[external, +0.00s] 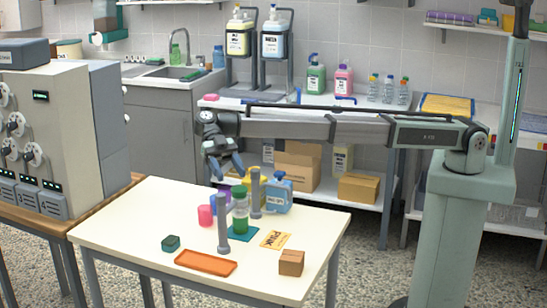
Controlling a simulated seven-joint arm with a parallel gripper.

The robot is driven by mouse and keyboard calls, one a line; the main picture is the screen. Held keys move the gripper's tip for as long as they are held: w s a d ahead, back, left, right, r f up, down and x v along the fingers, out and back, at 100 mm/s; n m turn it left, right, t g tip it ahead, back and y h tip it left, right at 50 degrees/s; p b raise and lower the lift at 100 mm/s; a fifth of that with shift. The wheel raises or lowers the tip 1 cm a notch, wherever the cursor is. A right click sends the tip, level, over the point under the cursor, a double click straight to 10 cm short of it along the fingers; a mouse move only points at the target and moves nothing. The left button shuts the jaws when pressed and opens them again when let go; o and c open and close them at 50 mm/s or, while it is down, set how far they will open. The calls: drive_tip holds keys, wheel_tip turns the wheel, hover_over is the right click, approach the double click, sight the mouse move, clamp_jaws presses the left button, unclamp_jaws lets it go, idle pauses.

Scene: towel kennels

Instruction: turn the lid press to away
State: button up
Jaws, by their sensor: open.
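A grey two-post stand, which looks like the lid press, is on the white table; its front post (223,238) and back post (256,190) rise on either side of a green-lidded jar (240,212). The jar is upright on a teal base (244,235). Any handle or direction mark on the press is too small to tell. My gripper (225,168) is open and empty, fingers down, above the far part of the table, behind and above the jar and apart from the press.
A blue bottle (278,196), pink cylinder (205,215) and blue cylinder (217,205) stand near the jar. An orange tray (205,263), dark green block (171,243), yellow card (275,239) and brown box (291,262) lie nearer. The table's left part is clear.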

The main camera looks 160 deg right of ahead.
sight(220, 193)
drive_tip(key=s+d+m+t, duration=0.1)
drive_tip(key=s+d, duration=0.1)
drive_tip(key=d, duration=0.6)
drive_tip(key=shift+h, duration=0.3)
drive_tip(key=x, duration=1.3)
drive_tip(key=shift+w, duration=0.15)
clamp_jaws()
